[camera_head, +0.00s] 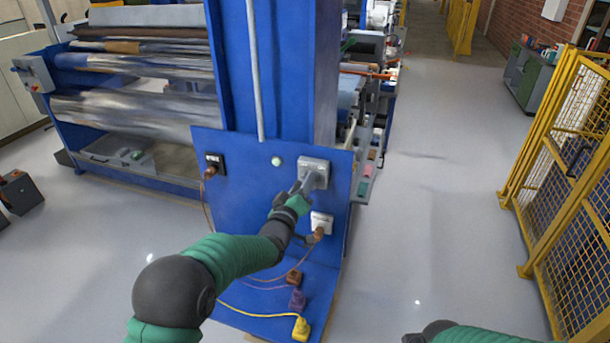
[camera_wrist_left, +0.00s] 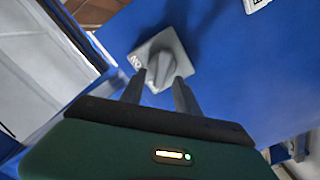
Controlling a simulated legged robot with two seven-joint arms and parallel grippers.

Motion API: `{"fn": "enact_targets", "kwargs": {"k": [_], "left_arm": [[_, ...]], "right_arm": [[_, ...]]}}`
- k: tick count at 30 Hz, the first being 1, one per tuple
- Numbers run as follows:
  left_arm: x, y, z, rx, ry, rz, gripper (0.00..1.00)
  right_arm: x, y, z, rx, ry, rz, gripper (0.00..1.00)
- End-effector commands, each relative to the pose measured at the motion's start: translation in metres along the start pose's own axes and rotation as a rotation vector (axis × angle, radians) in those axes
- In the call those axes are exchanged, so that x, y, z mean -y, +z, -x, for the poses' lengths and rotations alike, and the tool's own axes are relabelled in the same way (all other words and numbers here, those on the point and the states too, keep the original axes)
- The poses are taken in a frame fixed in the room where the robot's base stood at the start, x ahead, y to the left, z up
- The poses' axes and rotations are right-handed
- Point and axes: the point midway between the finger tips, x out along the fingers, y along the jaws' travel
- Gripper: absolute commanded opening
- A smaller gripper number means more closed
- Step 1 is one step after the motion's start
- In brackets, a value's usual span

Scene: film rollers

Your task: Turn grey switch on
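The grey switch (camera_head: 318,165) is a square grey box with a rotary knob, mounted on the upper right of the blue panel (camera_head: 240,170). In the left wrist view, the grey switch (camera_wrist_left: 184,66) has its raised knob near the middle, and lettering that seems to read "ON" by its left edge. My left gripper (camera_head: 304,184) is at the switch. In the left wrist view, its two fingers (camera_wrist_left: 160,76) are apart, one on each side of the knob; I cannot tell if they touch it.
A white socket with a brown plug (camera_head: 319,231) sits below the switch. A black socket (camera_head: 214,162) and a small pale round button (camera_head: 276,161) are to the left. Brown, purple and yellow (camera_head: 301,328) plugs lie on the blue base. Yellow fencing (camera_head: 560,170) stands right, across clear floor.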

Motion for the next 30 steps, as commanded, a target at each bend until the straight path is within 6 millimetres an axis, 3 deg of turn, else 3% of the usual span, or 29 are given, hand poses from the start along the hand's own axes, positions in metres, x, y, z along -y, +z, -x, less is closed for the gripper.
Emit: {"fn": "enact_targets", "kwargs": {"k": [4, 12, 21, 30], "left_arm": [[-0.001, 0.001, -0.015, 0.002, 0.000, 0.000, 0.38], [-0.001, 0.002, -0.017, 0.001, 0.000, -0.001, 0.38], [-0.001, 0.002, -0.018, 0.001, 0.000, -0.001, 0.02], [0.000, 0.001, -0.018, 0.001, -0.001, -0.003, 0.00]], "right_arm": [[0.000, -0.001, 0.006, 0.000, 0.000, 0.000, 0.00], [0.000, -0.001, 0.005, 0.000, 0.000, 0.000, 0.00], [0.000, -0.001, 0.005, 0.000, 0.000, 0.000, 0.00], [0.000, -0.001, 0.005, 0.000, 0.000, 0.000, 0.00]]}}
